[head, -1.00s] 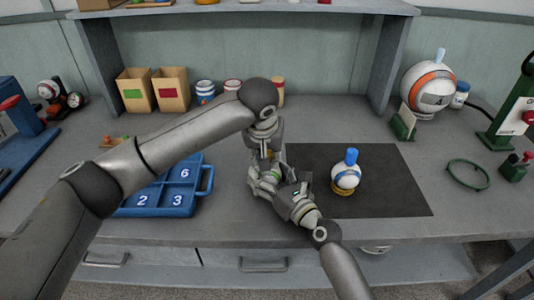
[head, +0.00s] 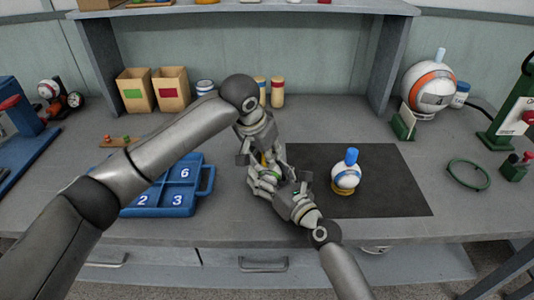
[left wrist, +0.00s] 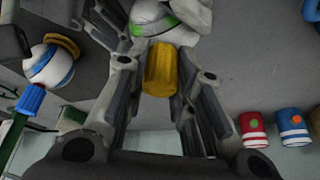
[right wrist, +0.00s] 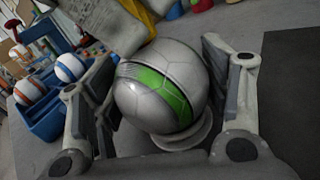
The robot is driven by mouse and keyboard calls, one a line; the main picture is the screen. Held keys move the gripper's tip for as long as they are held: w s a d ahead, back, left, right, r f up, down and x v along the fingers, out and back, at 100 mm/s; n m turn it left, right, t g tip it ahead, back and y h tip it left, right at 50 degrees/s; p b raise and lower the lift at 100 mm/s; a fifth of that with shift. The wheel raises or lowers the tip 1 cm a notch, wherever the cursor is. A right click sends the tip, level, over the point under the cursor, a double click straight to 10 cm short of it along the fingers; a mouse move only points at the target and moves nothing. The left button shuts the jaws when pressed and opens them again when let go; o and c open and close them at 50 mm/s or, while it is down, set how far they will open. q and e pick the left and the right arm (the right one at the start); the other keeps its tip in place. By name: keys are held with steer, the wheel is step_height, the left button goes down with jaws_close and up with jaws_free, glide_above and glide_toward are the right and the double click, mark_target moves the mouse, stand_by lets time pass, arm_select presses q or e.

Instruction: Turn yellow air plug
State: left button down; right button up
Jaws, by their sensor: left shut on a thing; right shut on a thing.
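The yellow air plug (left wrist: 160,70) sits between the fingers of my left gripper (left wrist: 160,82), which is shut on it. The plug stands at the top of a white-grey ball with a green band (right wrist: 165,88). My right gripper (right wrist: 160,120) is shut on this ball from the side, with a finger on either side of it. In the head view my left gripper (head: 266,158) is above my right gripper (head: 280,190), and both largely hide the ball (head: 264,180). The plug's lower end and the seam with the ball are hard to make out.
A white ball with a blue band and blue plug (head: 346,176) stands on the dark mat (head: 400,195) to the right. A blue numbered tray (head: 207,180) lies left, partly behind my left arm. Bins (head: 172,90) and jars (head: 277,92) stand at the back.

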arm_select(q)
steer(key=m+g+h, duration=0.1)
steer(key=m, duration=0.3)
steer(key=shift+r+m, duration=0.1)
steer(key=shift+m, duration=0.3)
arm_select(e)
steer(key=shift+f, duration=0.15)
arm_select(q)
steer(key=shift+m+g+h, duration=0.3)
steer(key=shift+m, duration=0.3)
arm_select(e)
steer(key=shift+f, duration=0.15)
arm_select(q)
steer(key=c, duration=1.5)
jaws_free()
steer(key=shift+c, duration=0.2)
steer(key=o, duration=0.3)
steer(key=shift+o, duration=0.2)
arm_select(e)
steer(key=shift+r, duration=0.25)
arm_select(q)
steer(key=v, duration=1.2)
